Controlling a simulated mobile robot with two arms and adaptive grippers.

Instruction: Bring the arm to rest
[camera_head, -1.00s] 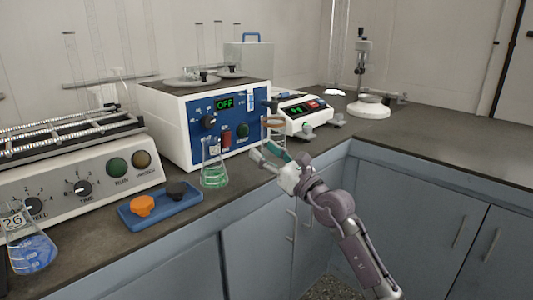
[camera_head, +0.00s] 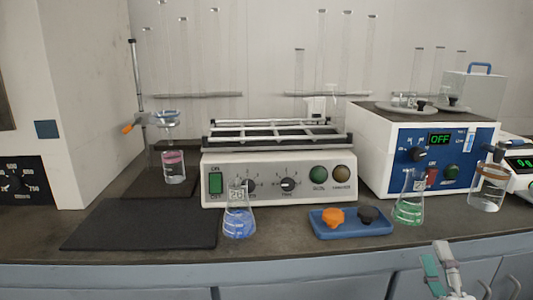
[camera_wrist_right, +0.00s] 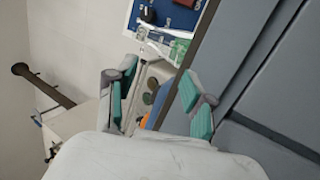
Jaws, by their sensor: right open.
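My right gripper (camera_head: 440,258) shows at the bottom right of the head view, in front of the cabinets and below the counter's front edge. Its teal-padded fingers are apart with nothing between them. The right wrist view also shows both fingers (camera_wrist_right: 157,88) spread and empty, with cabinet doors to the right and bench equipment beyond. Most of my right arm is out of the head view. My left gripper is in neither view.
The counter holds a shaker (camera_head: 280,178), a blue-fronted device (camera_head: 432,160), a blue-liquid flask (camera_head: 239,218), a green-liquid flask (camera_head: 408,205) and a blue tray (camera_head: 350,232). A dark mat (camera_head: 140,225) lies clear at left. Cabinet doors (camera_head: 350,288) are below.

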